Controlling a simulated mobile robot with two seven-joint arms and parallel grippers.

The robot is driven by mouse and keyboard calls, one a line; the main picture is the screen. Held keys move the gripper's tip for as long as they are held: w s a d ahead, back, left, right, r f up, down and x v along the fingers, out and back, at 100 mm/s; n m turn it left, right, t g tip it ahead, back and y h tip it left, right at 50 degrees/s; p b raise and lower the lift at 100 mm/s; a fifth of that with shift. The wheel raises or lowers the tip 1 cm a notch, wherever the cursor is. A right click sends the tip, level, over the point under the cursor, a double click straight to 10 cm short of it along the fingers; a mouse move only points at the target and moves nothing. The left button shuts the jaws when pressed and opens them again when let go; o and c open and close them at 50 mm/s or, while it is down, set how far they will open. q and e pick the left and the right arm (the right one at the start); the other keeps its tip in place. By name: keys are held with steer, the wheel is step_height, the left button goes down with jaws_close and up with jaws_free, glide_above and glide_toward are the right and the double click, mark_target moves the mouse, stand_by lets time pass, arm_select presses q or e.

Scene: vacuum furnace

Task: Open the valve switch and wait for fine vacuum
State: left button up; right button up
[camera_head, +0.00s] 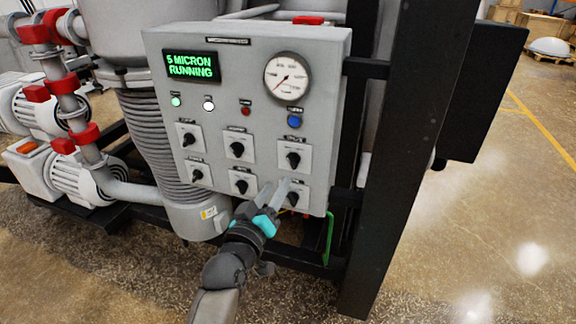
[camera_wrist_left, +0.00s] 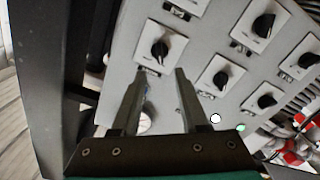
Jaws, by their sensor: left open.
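The grey control panel (camera_head: 222,120) carries several black rotary switches in two rows. Their labels are too small to read, so I cannot tell which is the valve switch. My left gripper (camera_head: 276,184) is open and empty in front of the lower right switch (camera_head: 293,198), partly covering its plate. In the wrist view the open fingers (camera_wrist_left: 159,72) point toward the upper right switch (camera_wrist_left: 160,48), which appears just beyond and between their tips; this switch (camera_head: 293,160) also shows in the head view. The green display (camera_head: 191,66) reads "5 MICRON RUNNING". My right gripper is not in view.
A round pressure gauge (camera_head: 287,75) and a blue button (camera_head: 294,121) sit on the panel's right side. A thick black frame post (camera_head: 400,150) stands right of the panel. Pumps and pipes with red fittings (camera_head: 88,134) are at left. Open floor lies at right.

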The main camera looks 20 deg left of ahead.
mark_target(290, 163)
arm_select(q)
steer(key=w, duration=0.8)
steer(key=shift+w+d, duration=0.15)
steer(key=shift+w, duration=0.2)
jaws_close()
